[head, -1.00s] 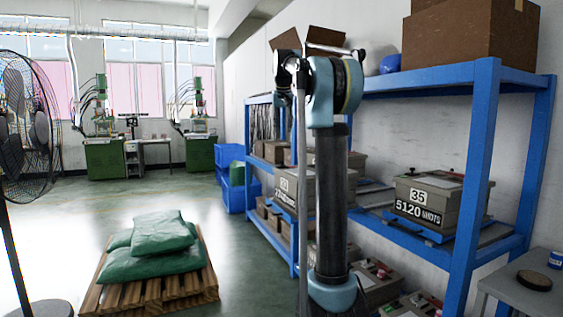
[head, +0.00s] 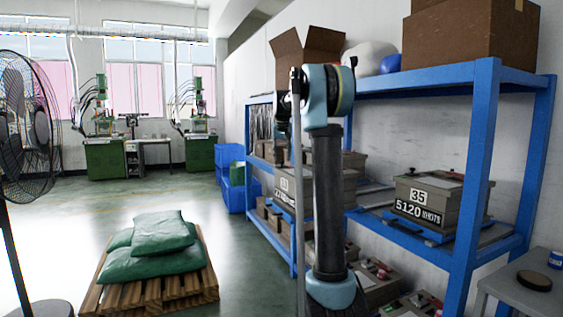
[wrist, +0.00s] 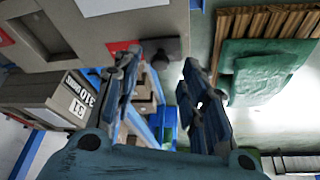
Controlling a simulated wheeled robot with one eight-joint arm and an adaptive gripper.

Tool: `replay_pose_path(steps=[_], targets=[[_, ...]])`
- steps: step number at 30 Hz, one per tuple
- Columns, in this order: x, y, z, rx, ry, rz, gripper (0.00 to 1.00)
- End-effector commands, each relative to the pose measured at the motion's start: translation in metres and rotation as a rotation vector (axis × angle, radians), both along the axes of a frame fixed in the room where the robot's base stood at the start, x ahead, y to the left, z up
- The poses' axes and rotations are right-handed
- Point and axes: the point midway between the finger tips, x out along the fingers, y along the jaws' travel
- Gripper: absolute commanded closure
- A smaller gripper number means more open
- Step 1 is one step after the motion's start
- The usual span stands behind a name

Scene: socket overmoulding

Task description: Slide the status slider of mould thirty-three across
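My gripper (wrist: 162,66) is open in the wrist view, with a gap between its two blue-grey fingers. A large grey-brown mould (wrist: 85,38) fills the upper left there, close to the fingertips. It has a recess, a red patch (wrist: 125,46) and a dark grey block (wrist: 166,48) at its edge, just beyond the fingertips. I cannot tell whether that block is the slider, and no number shows on this mould. In the head view a mould (head: 284,187) on the middle shelf is partly hidden by my arm, its number unclear.
Mould 31 (wrist: 50,98) is left of the fingers in the wrist view. Mould 35 (head: 445,200) sits right on the blue rack (head: 474,150). More moulds stand below. A pallet (head: 190,291) with green sacks and a fan (head: 25,130) are left; floor between is open.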

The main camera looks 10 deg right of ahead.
Motion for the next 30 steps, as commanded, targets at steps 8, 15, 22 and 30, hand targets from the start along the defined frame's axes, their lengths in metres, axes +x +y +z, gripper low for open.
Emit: replay_pose_path(steps=[8,15,22,30], targets=[[0.008,-0.001,-0.021,0.0,0.0,0.0,0.61],[0.009,-0.001,-0.022,0.0,0.0,0.0,0.61],[0.009,-0.001,-0.022,0.0,0.0,0.0,0.97],[0.01,-0.005,-0.022,0.0,0.0,-0.001,1.0]])
